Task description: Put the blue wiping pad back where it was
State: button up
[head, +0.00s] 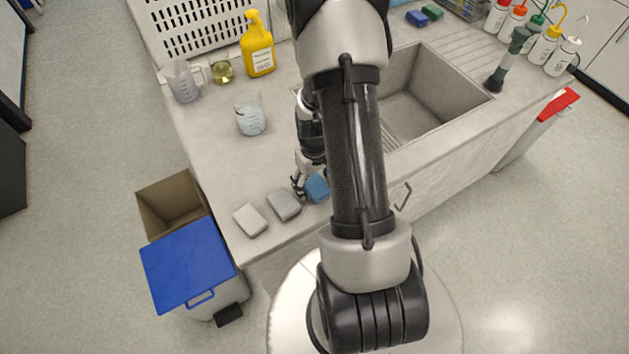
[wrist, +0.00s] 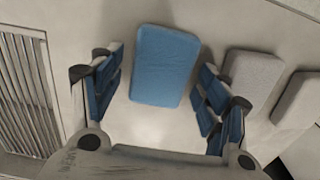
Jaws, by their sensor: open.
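The blue wiping pad (head: 317,187) lies on the bench top near the front edge, left of the sink, partly hidden by my arm in the head view. In the wrist view the blue pad (wrist: 165,66) lies flat between and ahead of my fingers, with a gap on either side. My gripper (wrist: 162,90) is open and empty, its blue-padded fingers spread around the pad's width. In the head view my gripper (head: 299,183) is just above the bench at the pad's left side.
A grey pad (head: 284,204) and a whitish pad (head: 250,219) lie in a row left of the blue one. A beaker (head: 249,114) stands behind them. The sink (head: 425,95) is to the right. A blue-lidded bin (head: 188,262) and an open box (head: 172,204) stand left of the bench.

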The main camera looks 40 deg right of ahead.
notch_tip(320, 180, up, 12)
jog(key=r+p, duration=0.1)
jog(key=p, duration=0.3)
notch_tip(320, 180, up, 7)
send_over(314, 183)
jog(key=w+a, duration=0.1)
jog(key=a, duration=0.3)
jog(key=s+a+r+n+t, duration=0.1)
jog(key=s+a+r+t, duration=0.1)
jog(key=s+a+r, duration=0.3)
jog(key=s+a+r+n+t, duration=0.1)
jog(key=s+a+r+t, duration=0.1)
jog(key=s+a+r, duration=0.4)
jog(key=a+r, duration=0.5)
jog(key=r, duration=0.1)
jog(key=shift+a+r+n+t, duration=0.2)
jog(key=shift+n+t, duration=0.1)
notch_tip(314, 183, down, 4)
jog(key=b, duration=0.4)
jog(key=shift+r, duration=0.1)
